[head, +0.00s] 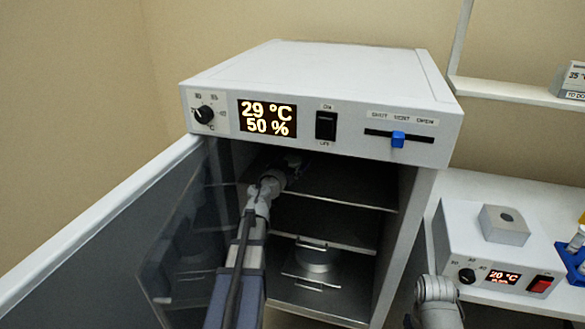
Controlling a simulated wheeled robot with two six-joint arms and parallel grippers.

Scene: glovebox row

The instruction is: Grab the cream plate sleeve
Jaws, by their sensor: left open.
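I cannot make out a cream plate sleeve anywhere in the head view. My left arm reaches through the open front of the white incubator cabinet (310,70). My left gripper (294,160) is open at the dark upper part of the inside, above the upper shelf (345,188). Its fingers are small and in shadow, and I cannot tell whether anything lies between or behind them. My arm hides the left part of the shelves. Part of my right arm shows at the bottom right, but its gripper is not in view.
The cabinet door (95,235) stands open at the left. A middle shelf (325,235) lies below the upper one. A round grey item (316,259) sits on a tray at the cabinet bottom. A heater unit (480,245) with a grey block (504,225) stands on the right bench.

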